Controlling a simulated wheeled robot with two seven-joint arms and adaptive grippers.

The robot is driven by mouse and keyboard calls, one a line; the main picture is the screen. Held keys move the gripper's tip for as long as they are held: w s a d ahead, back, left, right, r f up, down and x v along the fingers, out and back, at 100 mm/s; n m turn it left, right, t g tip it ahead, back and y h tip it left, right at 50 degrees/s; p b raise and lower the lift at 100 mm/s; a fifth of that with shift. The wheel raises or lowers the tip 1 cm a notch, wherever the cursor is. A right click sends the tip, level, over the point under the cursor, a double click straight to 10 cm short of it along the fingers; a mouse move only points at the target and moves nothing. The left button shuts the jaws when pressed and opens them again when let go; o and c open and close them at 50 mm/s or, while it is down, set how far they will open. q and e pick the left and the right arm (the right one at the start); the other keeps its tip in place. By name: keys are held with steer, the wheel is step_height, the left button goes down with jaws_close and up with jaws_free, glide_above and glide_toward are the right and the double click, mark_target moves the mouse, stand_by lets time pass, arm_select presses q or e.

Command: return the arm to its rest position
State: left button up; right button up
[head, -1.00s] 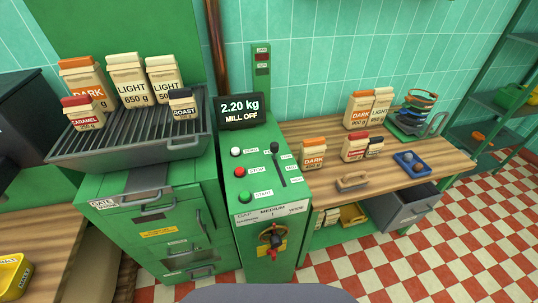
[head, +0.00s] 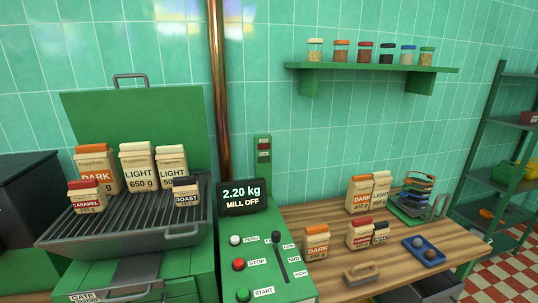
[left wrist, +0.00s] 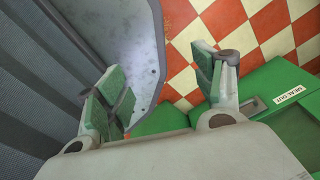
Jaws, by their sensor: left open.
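My left gripper (left wrist: 165,85) shows in the left wrist view with its green-padded fingers spread apart and nothing between them. Below it in that view are a grey metal surface (left wrist: 125,40), the red and white floor (left wrist: 260,30) and a green cabinet part labelled MEAL OUT (left wrist: 270,120). Neither arm shows in the head view, and my right gripper is in no view.
Bags of several roasts, such as LIGHT 650 g (head: 138,168), stand on a grey slatted tray (head: 120,238). The mill panel (head: 262,270) reads 2.20 kg, MILL OFF. A wooden table (head: 335,278) at right holds more bags and a blue tray (head: 424,252). Jars line a green shelf (head: 370,68).

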arm_select(q)
steer(key=shift+s+a+f, duration=0.15)
steer(key=shift+s+f, duration=0.1)
steer(key=shift+s, duration=0.4)
steer(key=shift+s+a+f, duration=0.15)
steer(key=shift+s+f, duration=0.05)
steer(key=shift+s, duration=0.45)
